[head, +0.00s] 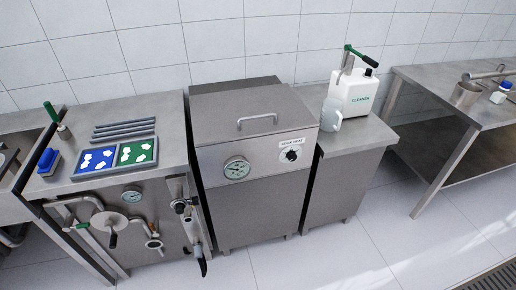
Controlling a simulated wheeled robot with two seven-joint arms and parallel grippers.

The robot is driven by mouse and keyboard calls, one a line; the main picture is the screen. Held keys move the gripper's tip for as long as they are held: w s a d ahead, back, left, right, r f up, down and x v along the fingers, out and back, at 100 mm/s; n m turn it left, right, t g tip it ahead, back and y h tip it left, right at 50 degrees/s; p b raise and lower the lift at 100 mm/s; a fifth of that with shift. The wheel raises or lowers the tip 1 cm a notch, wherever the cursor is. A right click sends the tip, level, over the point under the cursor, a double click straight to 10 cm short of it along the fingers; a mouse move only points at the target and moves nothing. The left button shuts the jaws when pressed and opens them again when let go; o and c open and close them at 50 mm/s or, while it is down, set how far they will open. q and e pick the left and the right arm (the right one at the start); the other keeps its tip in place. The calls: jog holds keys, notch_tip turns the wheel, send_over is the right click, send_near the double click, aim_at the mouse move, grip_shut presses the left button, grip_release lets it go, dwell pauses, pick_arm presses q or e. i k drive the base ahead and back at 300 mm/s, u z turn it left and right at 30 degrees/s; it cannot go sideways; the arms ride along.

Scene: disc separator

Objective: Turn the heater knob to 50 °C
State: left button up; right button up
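The heater knob (291,155) is a small black round knob on the sloped upper front of a steel heater cabinet (262,200), near the middle of the head view. A small white label (291,142) sits just above it. The knob's markings and exact setting are too small to read. A round dial gauge (237,168) sits to the left of the knob on the same front. Its reading cannot be made out. Neither of my grippers is in view, and nothing touches the knob.
The cabinet lid has a bar handle (257,119). To the left, a steel counter (160,112) holds blue and green trays, with pipes and valves on its front. To the right, a white cleaner canister (355,92) stands on a lower cabinet. The floor (330,255) in front is clear.

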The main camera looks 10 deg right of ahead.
aim_at(291, 156)
jog(key=z, duration=2.4)
jog(key=i, duration=1.6)
jog(key=u, duration=3.05)
